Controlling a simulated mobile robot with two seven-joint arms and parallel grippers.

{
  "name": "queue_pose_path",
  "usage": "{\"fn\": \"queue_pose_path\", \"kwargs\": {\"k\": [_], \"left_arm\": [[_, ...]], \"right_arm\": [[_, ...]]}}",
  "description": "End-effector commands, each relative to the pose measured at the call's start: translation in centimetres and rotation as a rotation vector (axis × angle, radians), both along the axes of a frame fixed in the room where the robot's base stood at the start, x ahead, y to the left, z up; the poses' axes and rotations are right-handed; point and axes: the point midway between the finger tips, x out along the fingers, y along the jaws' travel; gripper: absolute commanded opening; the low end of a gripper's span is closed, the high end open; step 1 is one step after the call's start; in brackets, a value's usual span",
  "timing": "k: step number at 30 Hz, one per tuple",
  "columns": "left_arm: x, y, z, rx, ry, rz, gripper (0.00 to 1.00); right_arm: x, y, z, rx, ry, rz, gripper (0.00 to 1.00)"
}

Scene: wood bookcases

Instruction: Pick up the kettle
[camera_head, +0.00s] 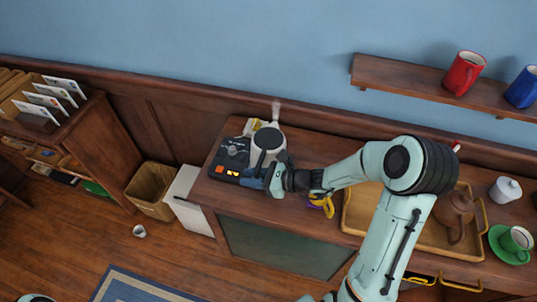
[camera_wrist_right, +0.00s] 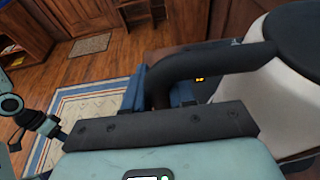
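The kettle (camera_head: 267,140) has a white body with a black lid and a black handle. It stands upright at the left end of the wooden counter, by a dark appliance. In the right wrist view the kettle (camera_wrist_right: 285,105) fills the right side, and its handle runs left and bends down between the blue fingers. My right gripper (camera_head: 276,178) is at the handle; in the wrist view its fingers (camera_wrist_right: 160,92) sit close on both sides, shut on it. The kettle's underside is hidden. Part of my left arm shows at the left of the wrist view; its fingers are unclear.
The dark appliance (camera_head: 232,158) with orange lights stands close to the kettle's left. A wooden tray (camera_head: 352,213) holds a brown teapot (camera_head: 455,212). A yellow-and-purple item (camera_head: 322,205) lies near my right forearm. A shelf (camera_head: 410,79) with mugs is on the wall. A bin (camera_head: 151,190) stands left.

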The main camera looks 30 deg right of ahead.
Motion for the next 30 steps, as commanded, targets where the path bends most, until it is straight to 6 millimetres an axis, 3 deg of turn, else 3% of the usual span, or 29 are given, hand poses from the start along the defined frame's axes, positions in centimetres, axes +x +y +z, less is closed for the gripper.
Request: {"fn": "queue_pose_path", "kwargs": {"k": [1, 2, 30], "left_arm": [[0.00, 0.00, 0.01, 0.000, 0.000, 0.000, 0.43], [0.01, 0.01, 0.01, 0.000, 0.000, 0.000, 0.43], [0.00, -0.01, 0.01, 0.000, 0.000, 0.000, 0.43]], "right_arm": [[-0.01, -0.02, 0.02, 0.000, 0.000, 0.000, 0.08], [-0.01, -0.02, 0.02, 0.000, 0.000, 0.000, 0.00], [0.00, -0.07, 0.03, 0.000, 0.000, -0.001, 0.00]]}}
